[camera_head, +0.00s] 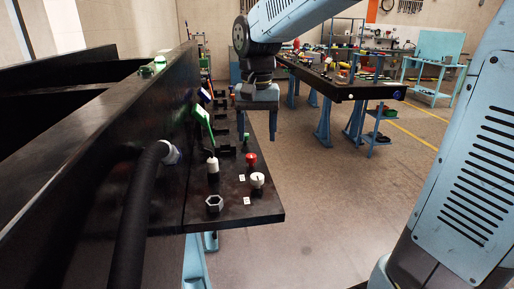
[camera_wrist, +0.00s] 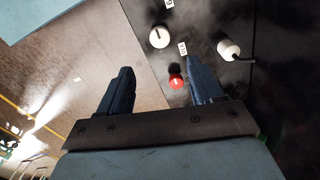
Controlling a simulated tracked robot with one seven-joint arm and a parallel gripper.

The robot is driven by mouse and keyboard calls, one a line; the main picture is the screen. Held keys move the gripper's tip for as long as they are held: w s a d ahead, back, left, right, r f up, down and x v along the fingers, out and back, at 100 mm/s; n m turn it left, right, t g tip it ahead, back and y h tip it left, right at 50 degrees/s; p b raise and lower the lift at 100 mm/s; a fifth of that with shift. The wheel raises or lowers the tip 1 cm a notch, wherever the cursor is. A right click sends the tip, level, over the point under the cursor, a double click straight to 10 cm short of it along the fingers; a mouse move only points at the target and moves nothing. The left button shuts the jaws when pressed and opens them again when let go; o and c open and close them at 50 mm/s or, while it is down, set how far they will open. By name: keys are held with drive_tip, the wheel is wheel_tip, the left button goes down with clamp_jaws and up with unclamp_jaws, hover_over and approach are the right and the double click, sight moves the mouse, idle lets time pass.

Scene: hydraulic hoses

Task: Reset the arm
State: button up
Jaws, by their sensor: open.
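My gripper (camera_wrist: 160,85) is open and empty in the wrist view, its two dark fingers spread apart. In that view a red knob (camera_wrist: 176,81) shows between the fingers, close to the right one; whether they touch cannot be told. The red knob (camera_head: 251,160) and a white knob (camera_head: 257,180) stand on the black bench panel (camera_head: 262,211). The white knob (camera_wrist: 159,37) is beyond the fingertips in the wrist view.
A tall black wall (camera_head: 100,165) with a thick black hose (camera_head: 136,215) stands at the left. A hex nut (camera_head: 214,203) and a white-capped fitting (camera_head: 212,166) are on the panel. Another black-topped table (camera_head: 345,90) stands behind. The floor (camera_head: 330,190) at centre right is clear.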

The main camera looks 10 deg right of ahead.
drive_tip(key=shift+r, duration=0.8)
drive_tip(key=s+d+f+n+t, duration=0.1)
drive_tip(key=s+d+t, duration=0.4)
drive_tip(key=s+d, duration=0.8)
drive_tip(key=shift+s+d+f+n+t, duration=0.25)
drive_tip(key=shift+s+n, duration=0.25)
drive_tip(key=shift+s, duration=0.3)
drive_tip(key=shift+r, duration=0.1)
idle(1.1)
